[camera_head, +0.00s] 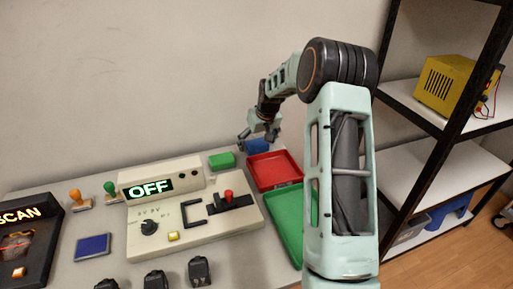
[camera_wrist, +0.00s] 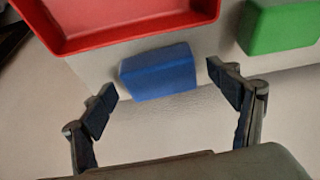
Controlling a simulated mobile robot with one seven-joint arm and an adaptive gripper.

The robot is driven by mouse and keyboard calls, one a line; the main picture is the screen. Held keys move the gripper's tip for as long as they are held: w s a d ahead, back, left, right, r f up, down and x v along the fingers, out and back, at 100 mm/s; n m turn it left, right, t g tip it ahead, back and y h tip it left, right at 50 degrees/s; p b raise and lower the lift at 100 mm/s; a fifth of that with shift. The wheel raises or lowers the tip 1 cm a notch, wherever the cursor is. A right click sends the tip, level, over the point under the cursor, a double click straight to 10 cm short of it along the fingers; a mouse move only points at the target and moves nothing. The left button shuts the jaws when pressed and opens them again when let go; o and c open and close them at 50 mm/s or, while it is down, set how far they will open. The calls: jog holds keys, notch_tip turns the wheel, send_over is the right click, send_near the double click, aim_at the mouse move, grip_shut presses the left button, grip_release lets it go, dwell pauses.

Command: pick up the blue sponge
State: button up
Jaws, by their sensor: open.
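The blue sponge (camera_wrist: 158,72) lies on the table in the wrist view, beside the red tray. It also shows in the head view (camera_head: 257,146), partly behind my gripper. My gripper (camera_wrist: 163,92) is open, with one finger to the left and one to the right of the sponge. The sponge sits between and slightly beyond the fingertips in the picture. I cannot tell whether either finger touches it. In the head view my gripper (camera_head: 259,138) is at the back of the table.
A red tray (camera_wrist: 60,45) stands close to the sponge, and a green block (camera_wrist: 278,25) lies on its other side. A green tray (camera_head: 283,225) and a control panel (camera_head: 190,238) lie nearer in the head view. A wall stands behind the table, and a shelf (camera_head: 455,150) at right.

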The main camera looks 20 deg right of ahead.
aim_at(255, 141)
jog(key=shift+c, duration=0.7)
jog(key=c, duration=0.9)
jog(key=shift+r, duration=0.55)
notch_tip(255, 141, up, 2)
jog(key=shift+r, duration=0.2)
jog(key=s+a+r+p, duration=0.1)
jog(key=s+a+r, duration=0.2)
jog(key=s+r, duration=0.6)
jog(key=s, duration=0.4)
jog(key=shift+s+r, duration=0.2)
jog(key=shift+s, duration=0.1)
